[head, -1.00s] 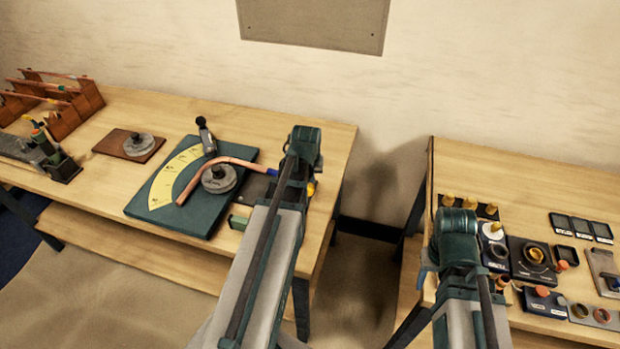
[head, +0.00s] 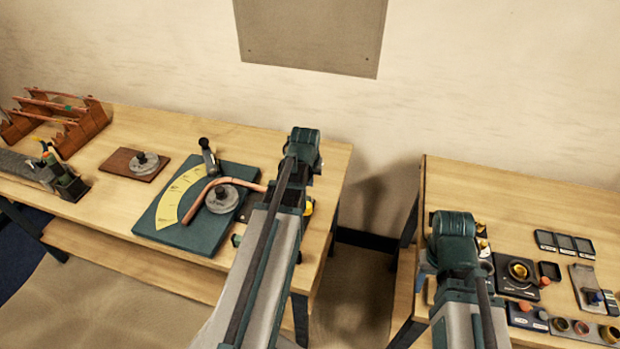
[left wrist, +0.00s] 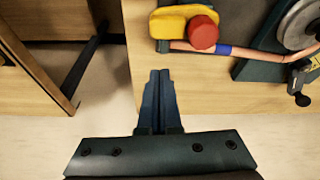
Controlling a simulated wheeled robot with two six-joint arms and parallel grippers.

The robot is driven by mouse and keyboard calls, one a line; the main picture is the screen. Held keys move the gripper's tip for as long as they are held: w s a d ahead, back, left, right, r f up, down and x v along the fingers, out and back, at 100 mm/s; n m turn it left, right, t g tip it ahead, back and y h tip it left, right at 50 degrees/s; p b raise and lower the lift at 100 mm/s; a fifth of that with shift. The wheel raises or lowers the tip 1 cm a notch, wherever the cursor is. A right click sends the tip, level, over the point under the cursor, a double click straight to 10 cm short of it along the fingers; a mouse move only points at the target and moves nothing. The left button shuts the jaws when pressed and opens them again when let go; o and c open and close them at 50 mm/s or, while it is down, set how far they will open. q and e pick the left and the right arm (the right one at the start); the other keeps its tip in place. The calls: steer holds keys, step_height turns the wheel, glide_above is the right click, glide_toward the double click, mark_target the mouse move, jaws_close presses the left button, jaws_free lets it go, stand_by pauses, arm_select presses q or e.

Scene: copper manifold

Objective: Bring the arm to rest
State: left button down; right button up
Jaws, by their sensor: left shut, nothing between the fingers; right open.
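My left gripper (left wrist: 160,75) is shut and empty in the left wrist view, its tips beside the edge of the left bench (left wrist: 200,85). In the head view the left arm's wrist (head: 304,143) is over the right end of that bench, its fingers hidden. A copper tube (left wrist: 265,54) with a blue band lies near the gripper, apart from it; it is bent around a round grey former (head: 222,198) on the green bending plate. My right gripper (head: 455,232) is at the left edge of the right bench, open, its fingers mostly hidden behind the wrist.
The bending plate (head: 185,240) has a yellow scale (head: 180,197). A yellow part with a red knob (left wrist: 204,33) is close to the left gripper. A wooden rack (head: 85,125) stands far left. The right bench (head: 480,182) holds trays and small fittings. A gap separates the benches.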

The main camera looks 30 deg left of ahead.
arm_select(q)
steer(key=shift+r, duration=0.25)
arm_select(e)
steer(key=shift+r, duration=0.25)
